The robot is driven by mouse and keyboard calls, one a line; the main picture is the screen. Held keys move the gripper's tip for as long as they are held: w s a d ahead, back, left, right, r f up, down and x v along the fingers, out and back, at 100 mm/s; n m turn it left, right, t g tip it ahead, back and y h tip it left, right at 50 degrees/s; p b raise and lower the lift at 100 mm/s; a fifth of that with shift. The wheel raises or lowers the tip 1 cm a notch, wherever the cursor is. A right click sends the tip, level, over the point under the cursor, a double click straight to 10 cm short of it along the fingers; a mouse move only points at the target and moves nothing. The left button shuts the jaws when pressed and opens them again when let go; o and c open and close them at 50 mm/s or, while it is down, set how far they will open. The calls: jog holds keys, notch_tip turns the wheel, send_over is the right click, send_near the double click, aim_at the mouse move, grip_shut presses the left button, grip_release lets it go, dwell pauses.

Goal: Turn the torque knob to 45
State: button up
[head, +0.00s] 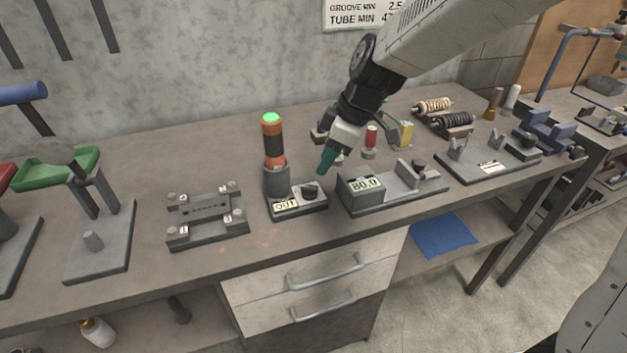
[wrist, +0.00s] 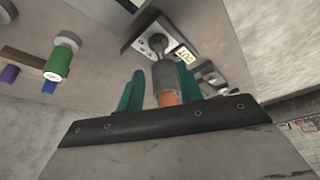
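A small dark knob (head: 310,191) sits on the grey base labelled OUT (head: 286,206) in the head view. Beside it, an orange-and-black tool with a lit green top (head: 272,138) stands upright in a grey holder (head: 277,182). To the right, a grey box's display reads 80.0 (head: 361,186). My gripper (head: 327,160), with teal fingers, is above the bench, right of the tool and above the knob. In the wrist view its fingers (wrist: 158,90) are apart; the grey holder and orange part (wrist: 167,98) show between them. Contact cannot be told.
A clamp plate (head: 206,218) lies left of the OUT base. A red-topped piece (head: 370,136) and a yellow block (head: 405,133) stand behind the display box. Springs on a rack (head: 449,121) and another fixture (head: 488,158) are at right. Bare bench lies along the front.

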aim_at(310, 186)
jog(key=x, duration=0.8)
jog(key=shift+w, duration=0.1)
jog(key=shift+c, duration=0.3)
grip_shut()
